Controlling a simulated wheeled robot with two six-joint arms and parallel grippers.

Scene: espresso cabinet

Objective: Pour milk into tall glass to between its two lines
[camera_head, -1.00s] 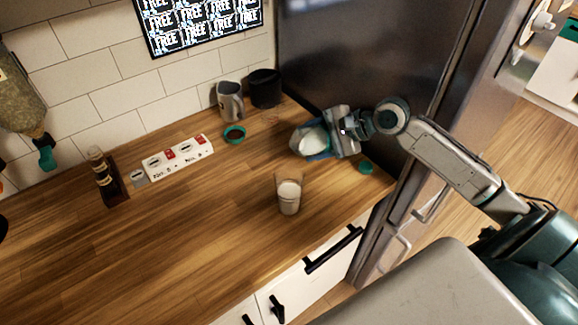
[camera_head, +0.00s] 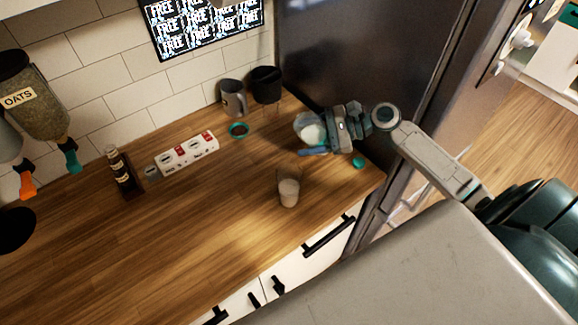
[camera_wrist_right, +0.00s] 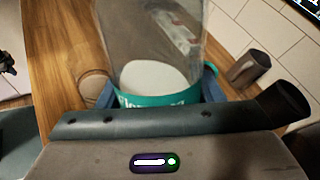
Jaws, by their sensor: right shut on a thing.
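My right gripper (camera_head: 321,137) is shut on a clear milk container (camera_head: 308,126), behind and to the right of the glass. In the right wrist view the container (camera_wrist_right: 160,45) has a teal band and white milk inside, with blue fingers on both sides of the band. The glass shows partly at left there (camera_wrist_right: 94,86). No stream of milk shows. My left gripper is not in view.
A grey mug (camera_head: 233,97) and a dark cup (camera_head: 265,84) stand at the back wall. A dark fridge (camera_head: 360,60) borders the right.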

